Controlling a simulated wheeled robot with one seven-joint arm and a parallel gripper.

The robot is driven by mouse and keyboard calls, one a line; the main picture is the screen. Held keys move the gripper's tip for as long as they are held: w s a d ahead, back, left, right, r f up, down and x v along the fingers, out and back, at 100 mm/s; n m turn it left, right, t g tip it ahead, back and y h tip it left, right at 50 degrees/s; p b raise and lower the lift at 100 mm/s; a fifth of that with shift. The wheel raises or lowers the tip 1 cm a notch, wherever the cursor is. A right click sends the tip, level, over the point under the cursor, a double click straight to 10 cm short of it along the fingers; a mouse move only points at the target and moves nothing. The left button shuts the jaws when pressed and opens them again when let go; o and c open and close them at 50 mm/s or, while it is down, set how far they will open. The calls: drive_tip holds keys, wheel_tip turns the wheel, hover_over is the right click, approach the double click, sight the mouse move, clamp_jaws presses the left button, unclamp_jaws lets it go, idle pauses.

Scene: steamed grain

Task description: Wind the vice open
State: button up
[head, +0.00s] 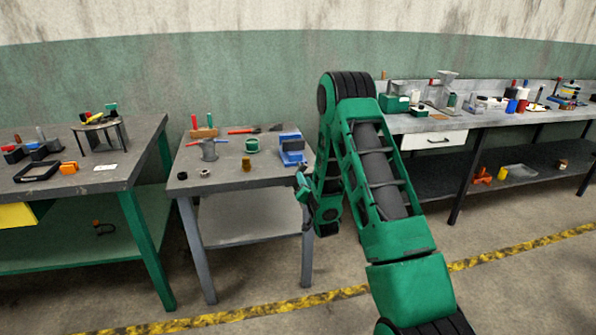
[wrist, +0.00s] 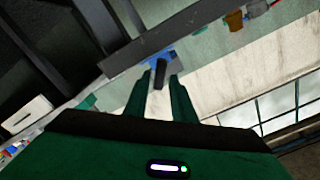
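The blue vice (head: 292,150) sits at the right end of the small middle table (head: 225,176). My gripper (head: 302,180) is low beside that table's right edge, in front of the vice and partly hidden by my arm. In the wrist view, my gripper (wrist: 161,77) has its two green fingers apart. A blue part of the vice (wrist: 157,56) shows just past the fingertips. A dark bar-like piece (wrist: 161,72) appears between the fingers; I cannot tell whether they touch it. The vice's jaw gap and handle are too small to make out.
On the middle table stand a grey cylinder (head: 209,150), a green spool (head: 252,145) and a brass piece (head: 246,163). A cluttered bench (head: 70,180) is at left. A long bench with a white drawer (head: 433,140) is at right. The floor in front is clear.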

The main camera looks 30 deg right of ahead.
sight(300, 167)
drive_tip(key=x, duration=1)
clamp_jaws()
